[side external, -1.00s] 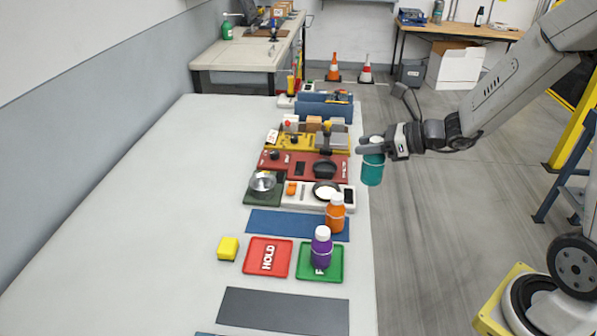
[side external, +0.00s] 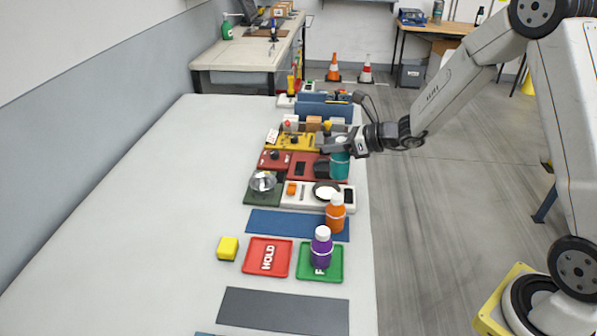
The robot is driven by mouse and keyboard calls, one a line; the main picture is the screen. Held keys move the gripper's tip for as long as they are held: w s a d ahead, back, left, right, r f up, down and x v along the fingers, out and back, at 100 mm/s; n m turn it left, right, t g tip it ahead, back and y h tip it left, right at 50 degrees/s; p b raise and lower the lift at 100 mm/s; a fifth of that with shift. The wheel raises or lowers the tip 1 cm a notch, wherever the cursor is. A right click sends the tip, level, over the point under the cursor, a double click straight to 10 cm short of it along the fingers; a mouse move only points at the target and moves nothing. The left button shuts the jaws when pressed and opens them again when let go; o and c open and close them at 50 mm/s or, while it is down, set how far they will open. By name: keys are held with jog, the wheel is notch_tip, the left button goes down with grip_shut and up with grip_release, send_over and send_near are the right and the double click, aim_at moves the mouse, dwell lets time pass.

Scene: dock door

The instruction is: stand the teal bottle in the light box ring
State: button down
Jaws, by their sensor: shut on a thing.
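The teal bottle (side external: 340,167) is upright in my gripper (side external: 338,146), which is shut around its upper part. The bottle is at the right edge of the red panel, in front of part of it. I cannot tell how high its base is above the surface. A dark ring around a bright white disc, which looks like the light box ring (side external: 326,188), sits on a white unit just nearer the camera. The ring is empty, slightly left of and below the bottle in the picture.
An orange bottle (side external: 335,214) stands close in front of the ring. A purple bottle (side external: 321,250) stands on a green tray (side external: 335,273), beside a red HOLD tray (side external: 281,246). A metal bowl (side external: 263,183) and red panel (side external: 275,160) are nearby. The table's left side (side external: 160,220) is clear.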

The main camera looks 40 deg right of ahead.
jog(key=shift+w+d+f, duration=0.1)
jog(key=shift+w+f, duration=1.75)
jog(key=shift+f, duration=0.3)
jog(key=shift+f, duration=0.1)
jog(key=shift+w+f, duration=0.15)
jog(key=shift+f, duration=0.75)
jog(key=shift+w+f, duration=0.1)
jog(key=shift+f, duration=0.75)
jog(key=shift+f, duration=0.35)
jog(key=shift+c, duration=1.5)
grip_release()
jog(key=shift+r, duration=0.1)
